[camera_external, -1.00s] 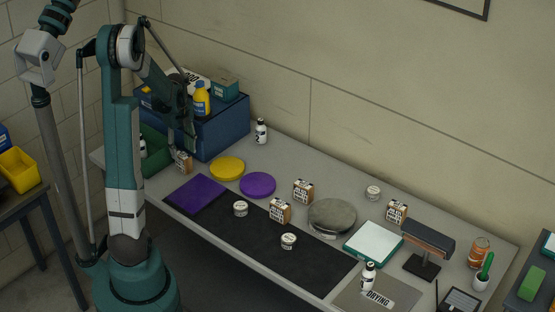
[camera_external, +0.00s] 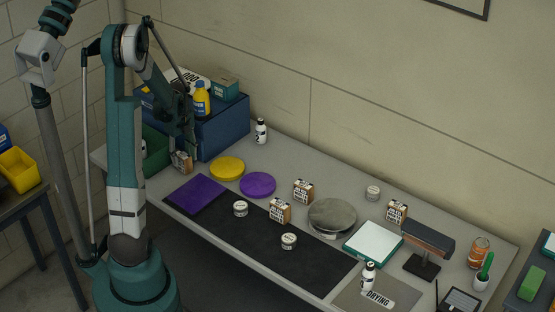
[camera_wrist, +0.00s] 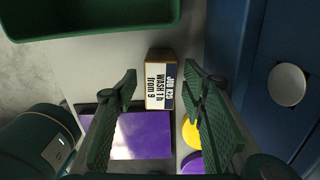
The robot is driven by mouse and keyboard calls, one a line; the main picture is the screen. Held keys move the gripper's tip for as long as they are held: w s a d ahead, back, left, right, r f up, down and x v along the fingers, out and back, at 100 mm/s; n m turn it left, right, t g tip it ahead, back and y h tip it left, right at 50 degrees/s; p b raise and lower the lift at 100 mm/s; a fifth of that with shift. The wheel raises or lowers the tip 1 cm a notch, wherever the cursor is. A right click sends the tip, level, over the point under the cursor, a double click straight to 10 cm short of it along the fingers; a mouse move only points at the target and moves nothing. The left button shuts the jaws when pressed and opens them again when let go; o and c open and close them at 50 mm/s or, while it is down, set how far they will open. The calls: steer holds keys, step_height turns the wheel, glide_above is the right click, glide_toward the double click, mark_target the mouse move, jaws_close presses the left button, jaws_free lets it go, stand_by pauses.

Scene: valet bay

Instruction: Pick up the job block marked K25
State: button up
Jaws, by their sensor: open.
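The job block marked K25 (camera_wrist: 159,84) is a small wood-coloured block with a white label and a dark strip reading "JOB K25". In the wrist view it stands between the tips of my gripper (camera_wrist: 160,76), with a visible gap to each finger. My gripper is open and empty. In the external view the block (camera_external: 181,161) is at the far left of the table, beside the green bin, with my gripper right at it and partly covering it.
A green bin (camera_wrist: 95,32) and a blue box (camera_external: 222,132) flank the block. A purple mat (camera_external: 195,193), a yellow disc (camera_external: 227,168) and a purple disc (camera_external: 258,185) lie nearby. Other labelled blocks (camera_external: 280,210) stand farther right.

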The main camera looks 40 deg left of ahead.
steer(key=shift+f, duration=1.85)
steer(key=c, duration=1)
